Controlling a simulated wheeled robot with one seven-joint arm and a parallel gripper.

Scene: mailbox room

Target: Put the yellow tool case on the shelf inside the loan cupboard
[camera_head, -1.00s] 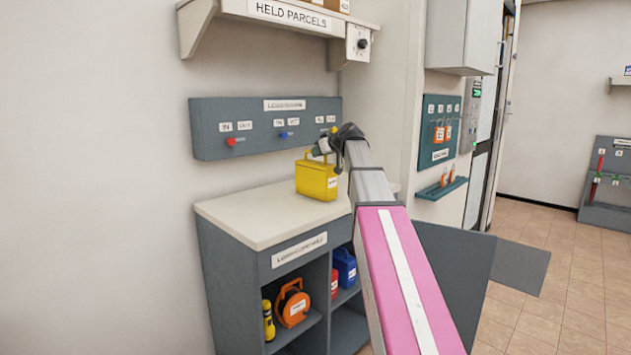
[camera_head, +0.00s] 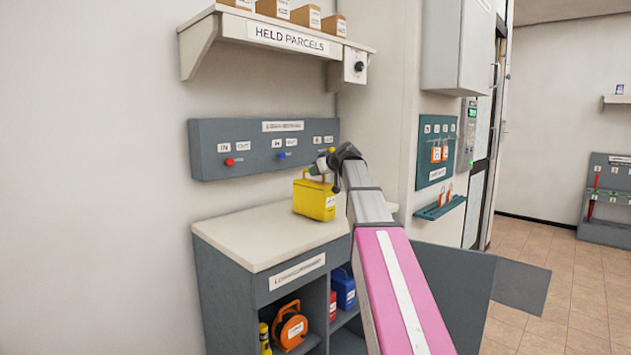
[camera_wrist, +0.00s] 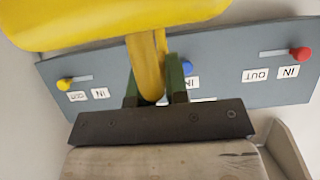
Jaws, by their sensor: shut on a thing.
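The yellow tool case (camera_head: 314,200) hangs upright from my gripper (camera_head: 322,170) at the right part of the loan cupboard's pale top. In the head view I cannot tell whether its base touches the top. The wrist view shows my gripper (camera_wrist: 158,85) shut on the yellow handle (camera_wrist: 148,65), with the case body (camera_wrist: 110,20) beyond. The loan cupboard (camera_head: 228,285) is grey with an open front. Its inside holds an orange reel (camera_head: 290,327), a yellow torch (camera_head: 264,338), a red item (camera_head: 333,306) and a blue case (camera_head: 344,289). My arm hides its right part.
A grey panel with sliders (camera_head: 262,148) is on the wall behind the case. A held parcels shelf (camera_head: 285,40) overhangs above it. A grey door panel (camera_head: 455,290) stands open at the right. Floor (camera_head: 560,300) is clear farther right.

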